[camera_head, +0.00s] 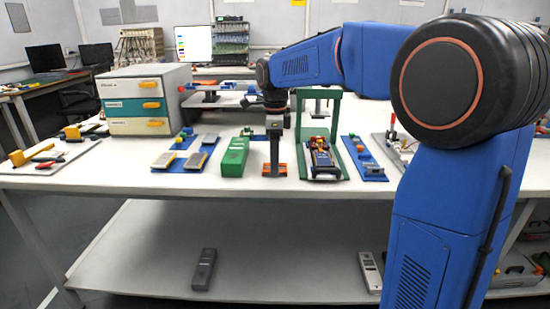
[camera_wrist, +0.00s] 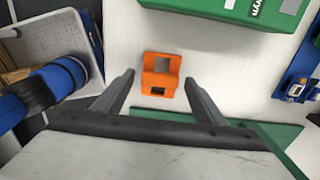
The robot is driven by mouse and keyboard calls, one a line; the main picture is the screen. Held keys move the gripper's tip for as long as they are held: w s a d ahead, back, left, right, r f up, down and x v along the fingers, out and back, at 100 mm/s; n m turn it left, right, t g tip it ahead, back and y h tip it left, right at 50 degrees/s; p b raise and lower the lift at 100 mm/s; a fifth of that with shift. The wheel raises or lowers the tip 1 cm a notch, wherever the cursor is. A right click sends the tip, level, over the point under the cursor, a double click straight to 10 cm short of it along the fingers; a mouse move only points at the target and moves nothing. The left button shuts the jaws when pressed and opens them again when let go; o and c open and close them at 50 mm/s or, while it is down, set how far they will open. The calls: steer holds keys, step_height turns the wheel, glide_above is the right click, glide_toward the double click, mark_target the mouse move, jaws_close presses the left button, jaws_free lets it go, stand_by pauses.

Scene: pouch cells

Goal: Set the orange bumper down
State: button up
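The orange bumper (camera_wrist: 158,79) is a small block with square openings. In the wrist view it sits on the white table top between the two fingers of my gripper (camera_wrist: 159,77). A strip of white shows on each side of it, so the fingers are apart from it and open. In the head view the bumper (camera_head: 274,171) is at the table's front middle, with my gripper (camera_head: 274,160) pointing straight down over it. The fingers hide part of it there.
A green box (camera_head: 234,156) stands close on the left. A green frame (camera_head: 336,140) with a device in it is close on the right. Blue mats (camera_head: 190,160) with pouch cells lie further left, before a drawer cabinet (camera_head: 145,98). Bare table lies along the front edge.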

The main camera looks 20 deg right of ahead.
step_height(320, 180, up, 8)
steer(key=shift+f, duration=0.1)
steer(key=shift+s+d, duration=0.15)
steer(key=shift+s, duration=0.25)
steer(key=s+d+f+n+t, duration=0.1)
steer(key=s+f+n, duration=0.4)
steer(key=s, duration=0.6)
steer(key=s+d+f+n+t, duration=0.2)
steer(key=s+f+n, duration=0.4)
steer(key=s+n, duration=0.3)
steer(key=s+d+f+n+t, duration=0.1)
steer(key=s+d+f+n, duration=0.2)
steer(key=s, duration=0.9)
step_height(320, 180, down, 3)
steer(key=n, duration=0.4)
steer(key=shift+s+d+n+t, duration=0.3)
steer(key=shift+d+t, duration=0.05)
steer(key=shift+t, duration=0.05)
